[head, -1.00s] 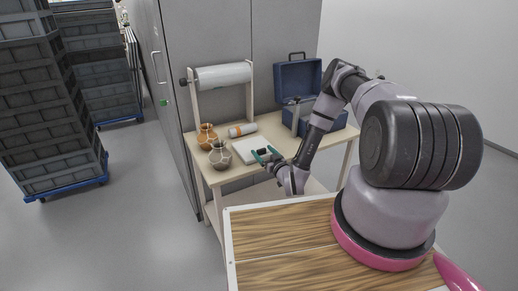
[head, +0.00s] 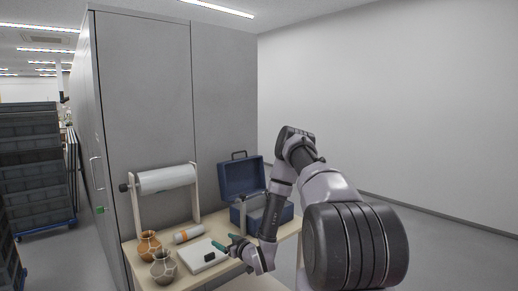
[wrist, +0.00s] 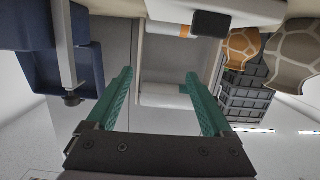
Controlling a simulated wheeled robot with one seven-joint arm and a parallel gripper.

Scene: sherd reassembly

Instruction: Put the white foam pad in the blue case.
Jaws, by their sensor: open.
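The white foam pad (head: 198,262) lies flat on the bench, with a small black block on it. It also shows at the top of the wrist view (wrist: 240,8), cut by the frame edge. The blue case (head: 241,179) stands open at the back right, lid raised, its inside mostly hidden. Part of the case shows at the left of the wrist view (wrist: 88,68). My gripper (head: 226,243) has teal fingers spread apart, at the pad's right side in the picture. In the wrist view nothing is between the fingers (wrist: 158,76).
An orange jar (head: 148,245) and a grey-brown patterned jar (head: 163,267) stand left of the pad. A white tube with an orange band (head: 188,234) lies behind it. A paper roll on a stand (head: 165,180) is at the back left. A grey cabinet (head: 150,100) rises behind the bench.

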